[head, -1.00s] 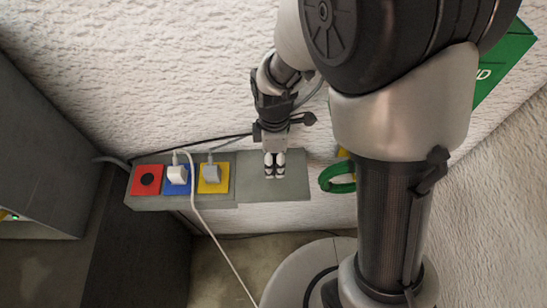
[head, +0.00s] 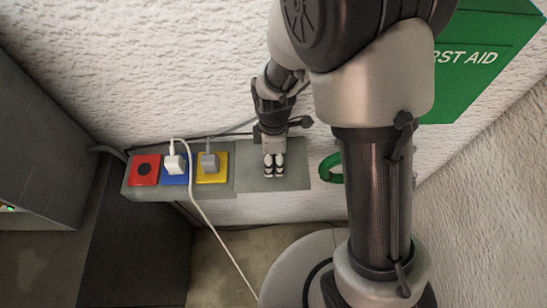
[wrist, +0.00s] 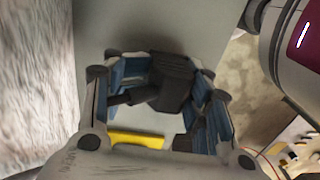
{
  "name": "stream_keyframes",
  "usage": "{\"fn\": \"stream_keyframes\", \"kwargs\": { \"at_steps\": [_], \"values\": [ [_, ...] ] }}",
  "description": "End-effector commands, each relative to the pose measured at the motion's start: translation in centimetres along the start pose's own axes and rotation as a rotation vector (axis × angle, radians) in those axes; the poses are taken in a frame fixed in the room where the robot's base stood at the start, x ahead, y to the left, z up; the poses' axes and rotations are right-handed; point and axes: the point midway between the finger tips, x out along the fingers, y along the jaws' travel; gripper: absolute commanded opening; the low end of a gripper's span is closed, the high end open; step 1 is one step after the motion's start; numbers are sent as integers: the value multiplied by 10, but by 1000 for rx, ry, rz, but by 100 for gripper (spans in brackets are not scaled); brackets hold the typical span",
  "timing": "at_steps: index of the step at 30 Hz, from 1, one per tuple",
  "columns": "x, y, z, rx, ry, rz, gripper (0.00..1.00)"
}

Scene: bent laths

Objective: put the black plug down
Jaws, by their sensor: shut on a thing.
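The black plug (wrist: 172,80) sits between the fingers of my gripper (wrist: 168,95) in the wrist view, with a thick dark stub or cable pointing left from it. The fingers are shut on it. In the head view my gripper (head: 273,172) points down over the bare grey plate (head: 299,178) at the right end of the socket shelf; its fingertips hide the plug there. The wrist view shows the grey plate (wrist: 150,25) behind the plug. I cannot tell whether the plug touches the plate.
Left of the plate are a red socket (head: 145,170) with nothing in it, a blue socket (head: 176,180) with a white plug (head: 174,164), and a yellow socket (head: 218,174) with a grey plug (head: 209,162). A green ring (head: 330,167) and first aid box (head: 480,65) are at right.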

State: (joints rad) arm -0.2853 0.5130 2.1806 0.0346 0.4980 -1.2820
Motion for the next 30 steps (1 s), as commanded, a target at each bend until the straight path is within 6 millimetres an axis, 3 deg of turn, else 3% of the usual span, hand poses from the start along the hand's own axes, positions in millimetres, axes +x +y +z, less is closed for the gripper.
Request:
{"fn": "stream_keyframes", "kwargs": {
  "at_steps": [6, 7, 18, 30],
  "values": [
    [4, 0, 0, 0, 0, 0, 6],
    [4, 0, 0, 0, 0, 0, 45],
    [4, 0, 0, 0, 0, 0, 69],
    [-1, 0, 0, 0, 0, 0, 69]
  ]
}}
